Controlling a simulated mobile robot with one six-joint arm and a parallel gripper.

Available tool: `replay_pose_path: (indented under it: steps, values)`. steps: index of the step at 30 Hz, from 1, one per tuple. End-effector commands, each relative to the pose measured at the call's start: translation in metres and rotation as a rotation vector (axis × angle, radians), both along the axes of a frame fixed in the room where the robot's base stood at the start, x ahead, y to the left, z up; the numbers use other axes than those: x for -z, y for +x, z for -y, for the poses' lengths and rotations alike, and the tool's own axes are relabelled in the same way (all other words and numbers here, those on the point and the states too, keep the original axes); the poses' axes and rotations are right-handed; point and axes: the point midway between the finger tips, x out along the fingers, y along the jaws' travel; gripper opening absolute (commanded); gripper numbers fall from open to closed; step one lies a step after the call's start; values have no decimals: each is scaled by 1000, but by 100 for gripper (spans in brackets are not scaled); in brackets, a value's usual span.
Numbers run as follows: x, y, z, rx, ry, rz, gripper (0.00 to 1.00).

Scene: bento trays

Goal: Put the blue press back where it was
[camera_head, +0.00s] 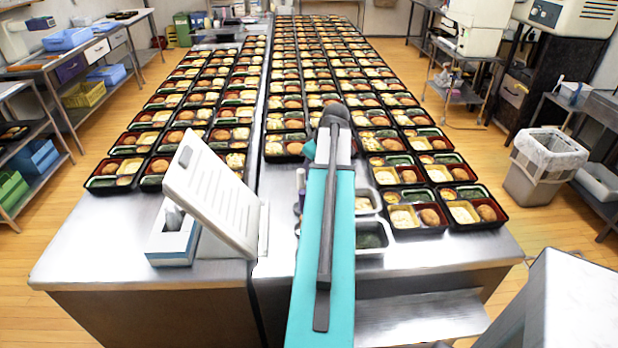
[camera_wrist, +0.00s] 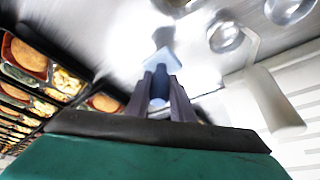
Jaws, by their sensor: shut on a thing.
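In the wrist view, my gripper (camera_wrist: 162,82) has its two dark fingers shut on the dark blue grip of the blue press (camera_wrist: 160,57). The press's pale blue flat end points away from the fingers, over a shiny metal surface. Whether it touches that surface I cannot tell. In the head view, my teal arm reaches over the near middle of the steel table (camera_head: 110,245). It hides the fingers and most or all of the press there.
A tilted white panel (camera_head: 212,195) stands beside a pale blue box (camera_head: 172,243) left of my arm. Rows of filled bento trays (camera_head: 447,230) cover the table beyond. Metal trays (camera_head: 372,250) lie right of my arm. Round metal utensils (camera_wrist: 225,38) show in the wrist view.

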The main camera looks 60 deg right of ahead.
Motion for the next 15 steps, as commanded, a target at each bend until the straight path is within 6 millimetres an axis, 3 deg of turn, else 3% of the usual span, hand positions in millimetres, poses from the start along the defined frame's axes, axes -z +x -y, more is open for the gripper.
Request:
replay_pose_path:
  steps: [15]
  values:
    - [9,0,-1,0,2,-1,0]
